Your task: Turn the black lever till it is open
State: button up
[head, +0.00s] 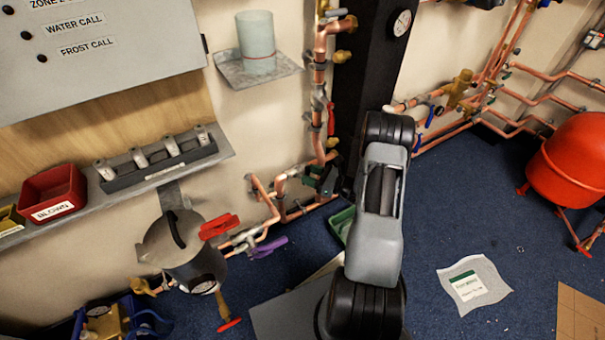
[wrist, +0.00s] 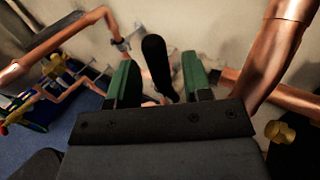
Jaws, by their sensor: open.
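The black lever (wrist: 156,66) stands upright, slightly tilted, between the two green fingers of my gripper (wrist: 160,80) in the wrist view. The fingers are apart, with a gap showing on each side of the lever. The lever's lower end is partly hidden by the gripper's body. In the head view, a green fingertip of my gripper (head: 328,180) shows beside the copper pipes, left of my arm. I cannot make out the black lever in the head view.
Copper pipes (wrist: 285,55) run close on the right of my gripper, with a brass fitting (wrist: 279,131) below. A red lever (head: 331,120) is on the vertical pipes. Blue floor is open on the right, near a red tank (head: 572,160).

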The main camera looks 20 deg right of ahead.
jog(key=shift+x, duration=1.65)
grip_shut()
